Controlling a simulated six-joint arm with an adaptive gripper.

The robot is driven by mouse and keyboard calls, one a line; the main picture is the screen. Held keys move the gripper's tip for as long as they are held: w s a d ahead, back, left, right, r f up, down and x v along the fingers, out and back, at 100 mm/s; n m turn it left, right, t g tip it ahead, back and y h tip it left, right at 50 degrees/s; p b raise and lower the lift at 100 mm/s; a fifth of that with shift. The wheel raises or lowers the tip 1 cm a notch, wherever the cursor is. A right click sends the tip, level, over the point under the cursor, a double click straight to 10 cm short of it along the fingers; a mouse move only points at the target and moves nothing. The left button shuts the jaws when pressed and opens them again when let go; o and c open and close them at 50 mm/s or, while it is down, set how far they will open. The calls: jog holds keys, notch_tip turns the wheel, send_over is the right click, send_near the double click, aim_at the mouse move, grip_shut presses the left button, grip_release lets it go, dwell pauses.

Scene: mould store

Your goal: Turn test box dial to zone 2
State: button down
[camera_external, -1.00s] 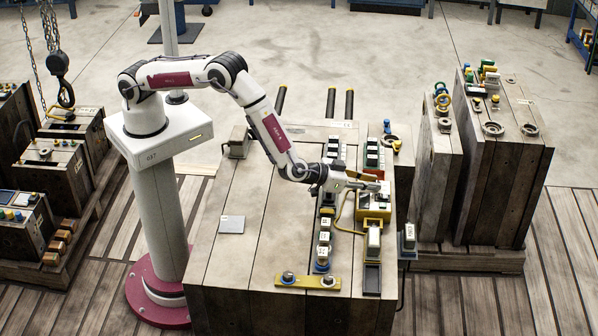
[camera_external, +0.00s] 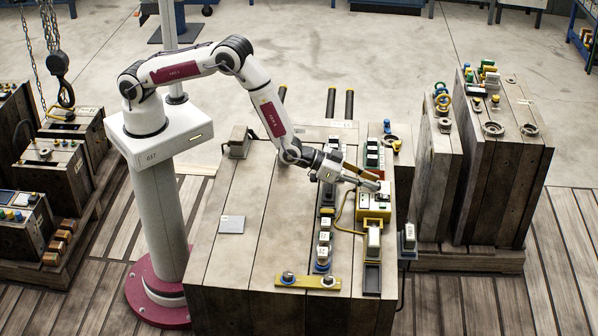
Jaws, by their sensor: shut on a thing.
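The test box (camera_external: 374,212) is a small yellow and white box near the right edge of the large wooden mould block (camera_external: 246,262). My gripper (camera_external: 377,183) reaches over it from the left, with its fingertips at the top of the box. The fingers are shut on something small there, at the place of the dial. The dial itself is hidden by the fingers, and its zone marks are too small to read. A yellow cable (camera_external: 340,222) runs from the box to the left.
A row of white-topped connectors (camera_external: 324,238) stands left of the box. A grey-white plug (camera_external: 374,238) stands in front of it, and another connector (camera_external: 409,236) at the block's right edge. A green-and-white connector (camera_external: 372,152) stands behind. The block's left top is mostly clear.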

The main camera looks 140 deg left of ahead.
jog(key=shift+s+a+m+t+h, duration=0.1)
jog(key=shift+a+m+t+h, duration=0.05)
jog(key=shift+m+t+h, duration=0.15)
jog(key=shift+a+m+t+h, duration=0.1)
jog(key=shift+m+t+h, duration=0.3)
jog(key=shift+m, duration=0.1)
jog(key=shift+m+t+h, duration=0.4)
jog(key=shift+m+h, duration=0.1)
jog(key=shift+m, duration=0.1)
jog(key=c, duration=2.1)
grip_release()
jog(key=shift+c, duration=0.2)
jog(key=shift+s, duration=0.1)
jog(key=shift+v, duration=6)
jog(key=shift+r, duration=0.15)
